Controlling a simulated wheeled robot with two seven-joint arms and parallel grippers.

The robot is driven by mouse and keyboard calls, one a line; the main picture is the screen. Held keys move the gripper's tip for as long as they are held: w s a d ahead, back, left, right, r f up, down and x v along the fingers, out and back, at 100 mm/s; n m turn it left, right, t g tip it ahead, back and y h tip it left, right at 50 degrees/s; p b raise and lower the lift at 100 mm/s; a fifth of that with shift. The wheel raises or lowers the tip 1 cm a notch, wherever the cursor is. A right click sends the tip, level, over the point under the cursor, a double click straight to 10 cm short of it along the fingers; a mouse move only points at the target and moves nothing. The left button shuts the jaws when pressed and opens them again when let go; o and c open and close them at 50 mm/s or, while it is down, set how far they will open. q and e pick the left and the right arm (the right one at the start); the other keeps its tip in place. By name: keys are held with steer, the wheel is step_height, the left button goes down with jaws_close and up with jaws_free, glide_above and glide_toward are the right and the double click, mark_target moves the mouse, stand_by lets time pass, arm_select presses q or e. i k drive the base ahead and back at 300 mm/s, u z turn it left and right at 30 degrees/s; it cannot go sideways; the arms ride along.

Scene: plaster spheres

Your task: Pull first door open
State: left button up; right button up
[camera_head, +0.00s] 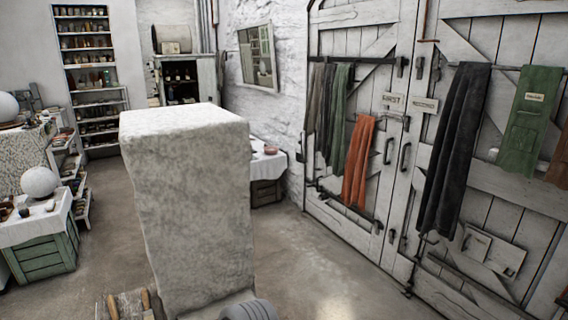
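A pair of white plank doors fills the right side of the head view. The left leaf (345,35) and the right leaf (510,185) meet at a seam and look shut. Each has a dark pull handle near the seam: the left handle (388,151) and the right handle (405,157). A small sign (393,102) on the left leaf has lettering that may read "FIRST". A second plate (425,104) is beside it, its lettering too small to read. Neither of my grippers is in view.
A tall rough stone block (190,190) stands close in front, left of the doors. Dark, green and orange cloths hang on the doors, including an orange cloth (358,160) and a black cloth (453,150). Concrete floor (330,265) before the left leaf is clear.

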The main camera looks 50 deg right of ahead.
mark_target(356, 150)
steer(key=k, duration=0.5)
steer(key=z, duration=3.1)
steer(key=i, duration=2.55)
steer(key=u, duration=2.55)
steer(key=i, duration=1.65)
